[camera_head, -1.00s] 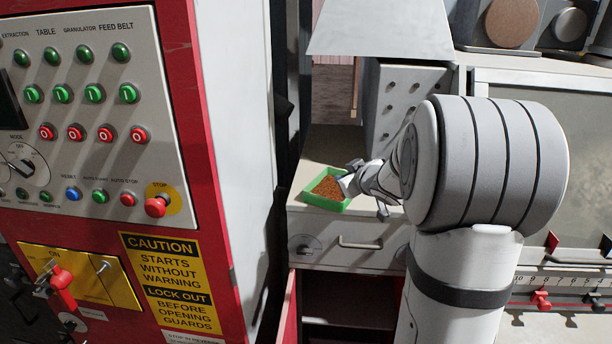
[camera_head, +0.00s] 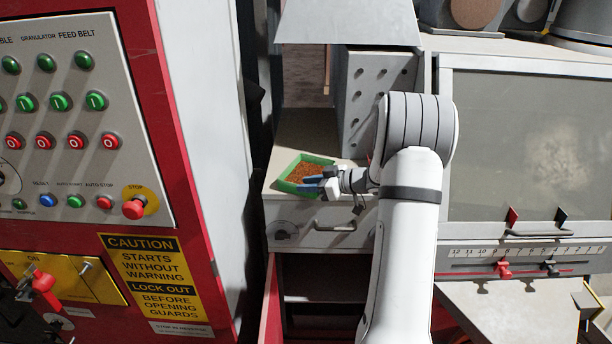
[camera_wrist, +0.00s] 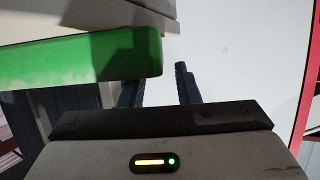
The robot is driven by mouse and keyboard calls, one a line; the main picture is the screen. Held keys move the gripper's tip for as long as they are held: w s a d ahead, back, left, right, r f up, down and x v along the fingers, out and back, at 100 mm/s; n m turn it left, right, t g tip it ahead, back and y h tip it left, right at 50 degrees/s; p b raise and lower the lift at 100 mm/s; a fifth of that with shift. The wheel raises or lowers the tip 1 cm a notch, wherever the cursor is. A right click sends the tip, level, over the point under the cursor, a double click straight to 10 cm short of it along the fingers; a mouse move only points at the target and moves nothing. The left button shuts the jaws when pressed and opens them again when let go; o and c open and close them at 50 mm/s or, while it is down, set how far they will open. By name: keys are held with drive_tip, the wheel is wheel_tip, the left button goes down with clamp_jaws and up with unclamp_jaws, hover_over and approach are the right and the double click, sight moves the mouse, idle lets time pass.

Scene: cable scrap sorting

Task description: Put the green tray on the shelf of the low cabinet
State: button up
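The green tray (camera_head: 284,186), filled with brown granules, sits on top of the low cabinet (camera_head: 283,207), at its front edge. My gripper (camera_head: 309,183) is at the tray's front right in the head view. In the wrist view, the tray's green wall (camera_wrist: 80,60) spans the upper left. My gripper's two fingers (camera_wrist: 158,84) stand apart, the left one partly hidden by the tray's end and the right one clear of it. Whether either finger touches the tray cannot be told. The cabinet is open below its drawer, and a shelf (camera_head: 322,298) shows inside.
A red door (camera_head: 271,310) stands open at the cabinet's left. The drawer with a handle (camera_head: 335,227) lies above the opening. A red control panel housing (camera_head: 180,170) rises close on the left. A perforated grey box (camera_head: 365,95) stands behind the tray.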

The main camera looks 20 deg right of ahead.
drive_tip(key=x, duration=0.3)
drive_tip(key=shift+s, duration=0.1)
clamp_jaws()
drive_tip(key=shift+r, duration=0.15)
idle(1.1)
